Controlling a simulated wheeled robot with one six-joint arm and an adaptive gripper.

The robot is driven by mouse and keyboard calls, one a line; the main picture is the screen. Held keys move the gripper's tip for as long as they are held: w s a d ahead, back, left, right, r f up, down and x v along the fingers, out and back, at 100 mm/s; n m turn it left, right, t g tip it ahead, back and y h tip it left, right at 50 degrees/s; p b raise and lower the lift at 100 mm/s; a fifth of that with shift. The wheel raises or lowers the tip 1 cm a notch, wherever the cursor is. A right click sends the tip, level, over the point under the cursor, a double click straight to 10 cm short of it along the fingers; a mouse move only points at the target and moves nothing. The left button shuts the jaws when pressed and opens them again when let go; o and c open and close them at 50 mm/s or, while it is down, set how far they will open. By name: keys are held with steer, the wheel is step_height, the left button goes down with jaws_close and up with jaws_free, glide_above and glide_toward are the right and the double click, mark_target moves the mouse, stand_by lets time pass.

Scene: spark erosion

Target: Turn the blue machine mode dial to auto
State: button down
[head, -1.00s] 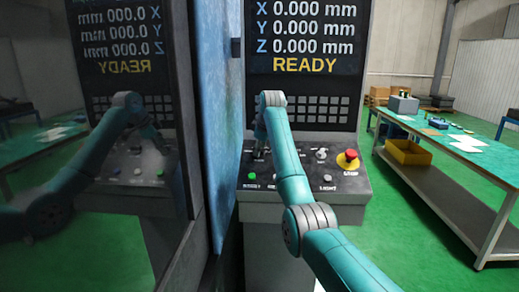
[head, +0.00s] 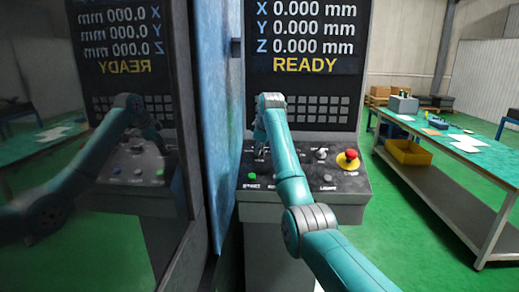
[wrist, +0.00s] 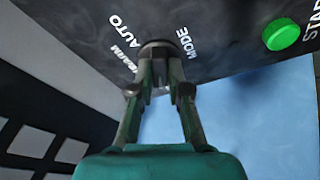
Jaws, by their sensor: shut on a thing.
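The mode dial (wrist: 158,46) is a dark round knob on the black control panel (wrist: 235,30) in the wrist view. The words MODE (wrist: 188,43) and AUTO (wrist: 124,33) are printed around it, with another label partly hidden beside AUTO. My gripper (wrist: 159,88) is shut on the dial, with one finger on each side. The fingers cover much of the knob, so I cannot tell where its pointer stands. In the head view my gripper (head: 260,145) is at the left of the sloping panel, and my arm hides most of the dial.
A green START button (wrist: 281,34) is to the right of the dial. A red stop button (head: 350,155) and a small knob (head: 320,153) are farther right on the panel. A blue machine wall (head: 218,110) stands close on the left. A workbench (head: 430,180) is at the right.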

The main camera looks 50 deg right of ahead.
steer(key=m, duration=0.3)
steer(key=shift+m+h, duration=0.3)
steer(key=shift+h, duration=0.1)
steer(key=m, duration=0.3)
steer(key=shift+m+h, duration=0.4)
steer(key=m+g+h, duration=0.1)
steer(key=m, duration=0.5)
steer(key=shift+w+a+m, duration=0.1)
steer(key=shift+m, duration=0.2)
steer(key=m+g, duration=0.1)
steer(key=m, duration=0.5)
steer(key=shift+m+h, duration=0.3)
steer(key=shift+h, duration=0.1)
steer(key=m, duration=0.3)
steer(key=m+g, duration=0.1)
steer(key=m, duration=0.2)
steer(key=shift+m+g, duration=0.3)
steer(key=shift+m, duration=0.1)
steer(key=shift+y, duration=0.3)
steer(key=c, duration=1.1)
jaws_free()
